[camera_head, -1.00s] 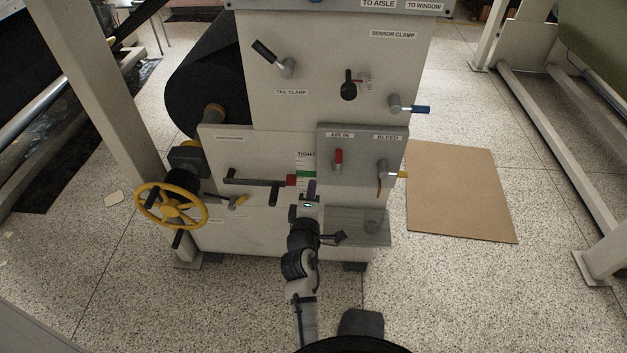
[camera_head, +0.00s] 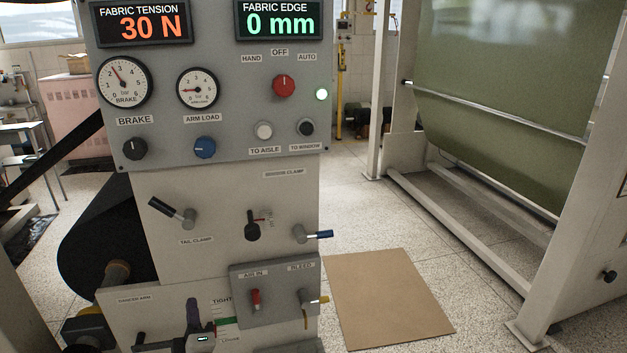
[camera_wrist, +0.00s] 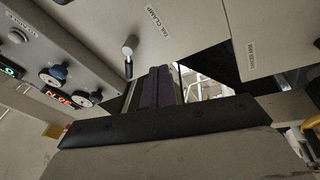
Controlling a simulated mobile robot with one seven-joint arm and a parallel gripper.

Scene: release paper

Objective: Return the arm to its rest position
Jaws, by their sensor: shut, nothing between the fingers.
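My gripper (camera_head: 193,312) shows at the bottom of the head view, in front of the lower part of the machine, just left of the TIGHT label. Its two dark fingers are shut together with nothing between them. In the wrist view the fingers (camera_wrist: 158,88) point up, side by side. There, the tail clamp lever (camera_wrist: 128,52) appears left of the fingertips; I cannot tell the distance. Most of my arm is below the head view's edge.
A brown board (camera_head: 390,300) lies on the floor at right, with open floor beyond.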

